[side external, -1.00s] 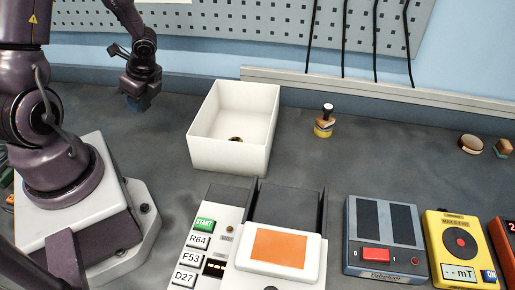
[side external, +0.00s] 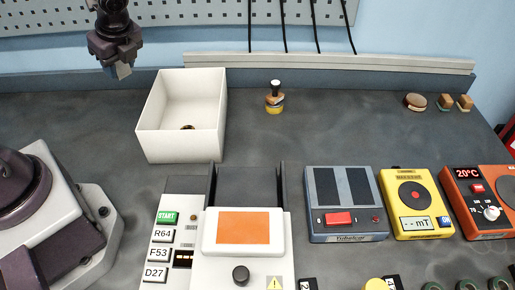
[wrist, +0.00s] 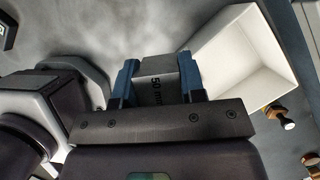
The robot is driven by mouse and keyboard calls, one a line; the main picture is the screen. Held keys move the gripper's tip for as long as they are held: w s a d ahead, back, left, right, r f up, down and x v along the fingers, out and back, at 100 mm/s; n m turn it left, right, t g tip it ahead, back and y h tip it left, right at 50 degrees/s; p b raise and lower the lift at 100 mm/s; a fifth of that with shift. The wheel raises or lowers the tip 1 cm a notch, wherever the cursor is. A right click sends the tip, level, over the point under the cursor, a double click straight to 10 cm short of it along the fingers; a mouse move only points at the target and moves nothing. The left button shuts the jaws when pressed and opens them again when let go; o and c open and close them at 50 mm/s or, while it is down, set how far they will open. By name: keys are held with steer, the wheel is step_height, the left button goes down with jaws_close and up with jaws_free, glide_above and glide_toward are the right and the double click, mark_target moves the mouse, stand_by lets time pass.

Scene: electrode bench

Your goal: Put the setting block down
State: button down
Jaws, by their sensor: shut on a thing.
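The setting block is a grey block marked "50 mm" (wrist: 158,75); it shows clearly in the wrist view between the two blue fingers. My gripper (side external: 122,70) is shut on it. In the side external view the gripper hangs in the air at the upper left, left of the white bin and toward the back wall, with the block (side external: 123,71) at its tip. In the wrist view the gripper (wrist: 160,82) has the bin at its right. The block is apart from the bench.
An open white bin (side external: 147,142) stands on the dark bench (side external: 330,120) with a small item inside. A dark-handled stamp-like item (side external: 275,98), a machine with an orange panel (side external: 243,226), a blue-grey device (side external: 347,205) and a yellow meter (side external: 415,203) stand to the right. Bench left of the bin is clear.

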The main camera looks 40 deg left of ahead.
steer(key=w+d+m+t, duration=0.1)
steer(key=w+d+m, duration=0.25)
steer(key=d, duration=0.55)
steer(key=w+d+m+t+h, duration=0.1)
steer(key=w+d+m+t, duration=0.2)
steer(key=d, duration=0.6)
steer(key=w+d+m, duration=0.3)
steer(key=d+m, duration=0.2)
steer(key=d, duration=0.4)
glide_above(292, 148)
steer(key=s, duration=0.1)
steer(key=shift+n, duration=0.25)
steer(key=f, duration=1.4)
steer(key=shift+s+d+f, duration=0.1)
steer(key=shift+d+f, duration=0.2)
steer(key=shift+d, duration=0.05)
steer(key=shift+w+f, duration=0.15)
steer(key=shift+f, duration=0.7)
steer(key=shift+w+f, duration=0.1)
steer(key=shift+f, duration=0.75)
steer(key=shift+f, duration=0.15)
steer(key=c, duration=0.7)
jaws_free()
